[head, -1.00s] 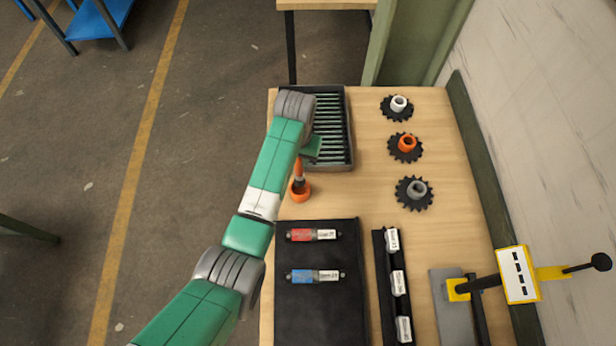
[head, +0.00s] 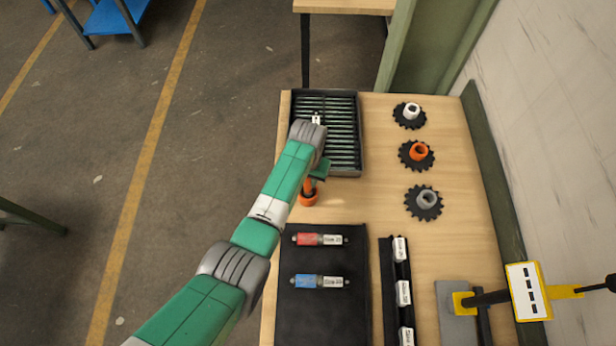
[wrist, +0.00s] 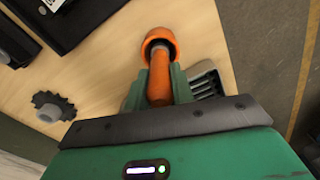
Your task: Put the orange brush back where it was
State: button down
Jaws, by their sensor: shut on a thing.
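The orange brush (head: 308,186) is in my gripper (head: 318,172), between the two green fingers. In the wrist view the brush (wrist: 160,75) runs from my gripper (wrist: 160,90) to the orange round cup (wrist: 158,40), and its far end overlaps the cup's mouth. The cup stands on the wooden table, and it also shows in the head view (head: 308,199) just below the brush. The brush looks nearly upright. How deep its end sits in the cup, and whether it touches bottom, I cannot tell.
A dark slotted tray (head: 359,140) lies behind my gripper. Three dark sprockets with white, orange (head: 417,154) and grey hubs stand to the right. A black mat (head: 345,262) with red and blue rollers lies in front. Bare wood (head: 370,200) lies between.

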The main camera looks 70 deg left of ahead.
jog(key=c, duration=1.2)
grip_release()
notch_tip(320, 180, up, 12)
jog(key=shift+r+p, duration=0.15)
jog(key=shift+p, duration=0.4)
